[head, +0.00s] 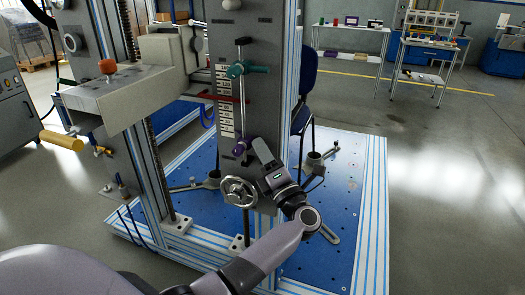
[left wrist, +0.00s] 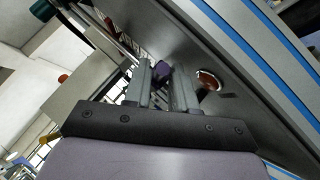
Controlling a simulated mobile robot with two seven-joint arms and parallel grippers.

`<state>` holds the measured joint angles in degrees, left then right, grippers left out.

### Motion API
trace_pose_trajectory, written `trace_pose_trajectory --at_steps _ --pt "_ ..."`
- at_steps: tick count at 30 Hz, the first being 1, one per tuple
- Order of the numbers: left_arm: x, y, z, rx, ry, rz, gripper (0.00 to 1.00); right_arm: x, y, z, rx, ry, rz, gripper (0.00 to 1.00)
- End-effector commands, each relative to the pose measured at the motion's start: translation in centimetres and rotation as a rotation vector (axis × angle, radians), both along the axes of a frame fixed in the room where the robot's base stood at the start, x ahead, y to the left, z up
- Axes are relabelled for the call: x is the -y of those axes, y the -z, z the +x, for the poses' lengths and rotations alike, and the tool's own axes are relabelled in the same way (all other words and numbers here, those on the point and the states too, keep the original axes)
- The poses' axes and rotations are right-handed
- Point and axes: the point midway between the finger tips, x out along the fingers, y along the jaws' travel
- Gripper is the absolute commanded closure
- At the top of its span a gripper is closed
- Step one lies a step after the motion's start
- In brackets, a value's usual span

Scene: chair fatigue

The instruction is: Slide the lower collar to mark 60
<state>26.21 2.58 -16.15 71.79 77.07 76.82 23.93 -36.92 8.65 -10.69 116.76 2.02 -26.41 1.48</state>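A grey upright column carries a white scale strip (head: 225,105) and a thin vertical rod (head: 243,100). The lower collar, purple (head: 239,148), sits low on the rod, near the scale's bottom end. A green collar (head: 238,68) sits higher on the same rod. My left gripper (head: 256,146) is at the lower collar's right side. In the left wrist view, the purple collar (left wrist: 162,72) shows between the spread fingers of the left gripper (left wrist: 163,82); firm contact is not visible. My right gripper is not in view.
A handwheel (head: 238,191) stands out below the purple collar. A grey block with an orange knob (head: 107,66) is at left. A blue chair (head: 306,85) stands behind the frame post. The floor at right is clear.

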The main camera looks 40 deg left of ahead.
Motion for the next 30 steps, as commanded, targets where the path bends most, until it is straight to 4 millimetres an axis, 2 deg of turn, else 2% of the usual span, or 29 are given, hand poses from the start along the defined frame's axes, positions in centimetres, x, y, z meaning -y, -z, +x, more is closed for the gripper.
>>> trace_pose_trajectory --at_steps 8,10,11,17,24,30 --pt "-0.2 -0.1 0.1 -0.001 0.000 0.001 0.75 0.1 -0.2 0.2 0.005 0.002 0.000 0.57" --pt "-0.2 -0.1 0.1 -0.001 0.000 0.001 0.94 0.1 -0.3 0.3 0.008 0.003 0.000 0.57" --pt "-0.2 -0.1 0.1 -0.001 0.000 0.001 1.00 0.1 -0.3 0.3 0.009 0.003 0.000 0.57" --pt "-0.2 -0.4 0.1 -0.001 0.000 -0.001 1.00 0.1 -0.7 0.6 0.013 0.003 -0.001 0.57" --pt "-0.1 -4.1 0.1 0.001 0.000 -0.002 1.00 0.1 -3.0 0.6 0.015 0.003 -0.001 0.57" --pt "-0.3 -5.3 0.1 -0.001 -0.001 0.002 1.00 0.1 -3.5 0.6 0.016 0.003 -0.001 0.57"
